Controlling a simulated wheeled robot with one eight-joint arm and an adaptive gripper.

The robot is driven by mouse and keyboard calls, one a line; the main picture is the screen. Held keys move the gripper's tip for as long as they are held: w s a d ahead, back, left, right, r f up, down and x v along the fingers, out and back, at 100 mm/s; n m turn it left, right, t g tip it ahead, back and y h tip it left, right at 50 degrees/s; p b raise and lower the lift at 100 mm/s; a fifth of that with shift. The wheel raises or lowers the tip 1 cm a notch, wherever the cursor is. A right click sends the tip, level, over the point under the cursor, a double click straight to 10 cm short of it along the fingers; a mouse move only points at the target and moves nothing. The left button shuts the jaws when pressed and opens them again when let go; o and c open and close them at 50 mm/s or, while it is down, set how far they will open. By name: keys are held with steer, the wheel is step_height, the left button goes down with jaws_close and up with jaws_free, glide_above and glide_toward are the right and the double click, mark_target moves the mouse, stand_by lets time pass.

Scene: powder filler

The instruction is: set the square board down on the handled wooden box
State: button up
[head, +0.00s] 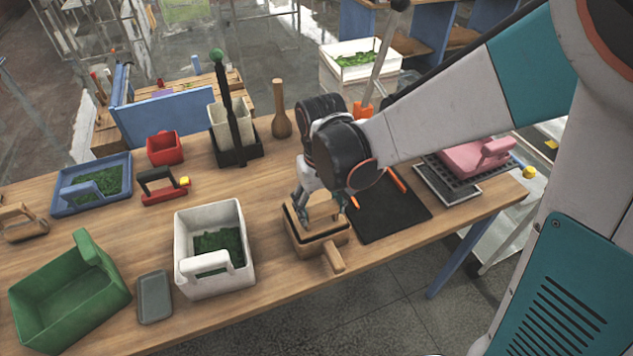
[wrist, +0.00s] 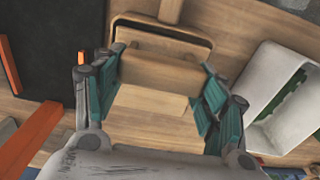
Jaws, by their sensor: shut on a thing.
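The handled wooden box (head: 318,246) stands on the table near its front edge, its handle (head: 335,258) pointing toward the front. In the wrist view its dark-lined rim and handle (wrist: 170,12) show at the top. My gripper (head: 318,200) is right over the box, pointing down, shut on the square board (wrist: 158,72). In the wrist view the teal fingers lie on either side of the pale wooden board. In the head view the board (head: 323,210) shows at the box's opening, partly hidden by my gripper. I cannot tell whether it touches the box.
A white bin (head: 184,250) with green bits stands left of the box. A dark mat (head: 390,215) lies just right of it. A green bin (head: 70,300), a grey block (head: 154,297) and a red box (head: 165,148) are farther left. A black holder (head: 237,155) stands behind.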

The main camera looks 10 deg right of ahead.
steer(key=shift+f+b, duration=1.6)
steer(key=shift+f, duration=0.45)
steer(key=o, duration=1.2)
steer(key=shift+o, duration=1.2)
steer(key=shift+r, duration=0.1)
